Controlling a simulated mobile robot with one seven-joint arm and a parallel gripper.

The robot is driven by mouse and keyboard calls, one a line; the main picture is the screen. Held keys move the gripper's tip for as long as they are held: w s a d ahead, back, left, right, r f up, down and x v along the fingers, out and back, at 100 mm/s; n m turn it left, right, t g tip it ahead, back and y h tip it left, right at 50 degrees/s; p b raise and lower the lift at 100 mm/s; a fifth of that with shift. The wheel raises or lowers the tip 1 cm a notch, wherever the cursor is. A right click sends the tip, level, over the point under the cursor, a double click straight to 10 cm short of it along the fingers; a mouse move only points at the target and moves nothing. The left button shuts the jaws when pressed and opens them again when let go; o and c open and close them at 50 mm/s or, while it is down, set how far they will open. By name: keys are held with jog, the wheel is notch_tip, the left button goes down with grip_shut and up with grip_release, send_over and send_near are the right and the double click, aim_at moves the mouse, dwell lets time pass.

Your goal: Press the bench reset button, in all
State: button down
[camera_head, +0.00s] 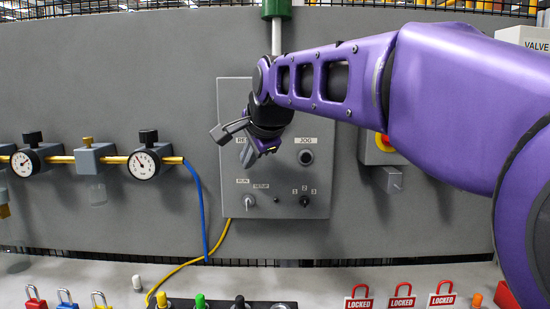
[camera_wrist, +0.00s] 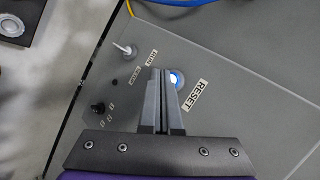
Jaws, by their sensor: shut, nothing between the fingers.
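The bench reset button (camera_wrist: 175,79) glows blue-white in the wrist view, beside its RESET label (camera_wrist: 197,95). My gripper (camera_wrist: 161,72) is shut and empty, its fingertips close by the button and partly covering it. I cannot tell whether they touch it. In the head view my gripper (camera_head: 247,155) is in front of the grey control panel (camera_head: 318,178). It and my wrist hide the button and most of the RESET label (camera_head: 243,141) there.
A JOG button (camera_head: 306,157), a RUN/SETUP switch (camera_head: 249,201) and a numbered selector (camera_head: 305,201) share the panel. A gauge (camera_head: 144,164) on a yellow pipe is to the left. An emergency-stop button (camera_head: 384,143) is partly behind my arm. Padlocks and LOCKED tags line the bench below.

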jog(key=shift+w, duration=0.35)
jog(key=shift+w+p, duration=0.45)
dwell(0.6)
jog(key=shift+s, duration=0.1)
jog(key=shift+s+b, duration=0.4)
jog(key=shift+s, duration=0.35)
jog(key=shift+s, duration=0.1)
jog(key=s+b, duration=0.1)
jog(key=s, duration=0.1)
jog(key=s+b, duration=0.1)
jog(key=s, duration=0.2)
jog(key=shift+d+r, duration=0.15)
jog(key=shift+d, duration=0.05)
dwell(0.6)
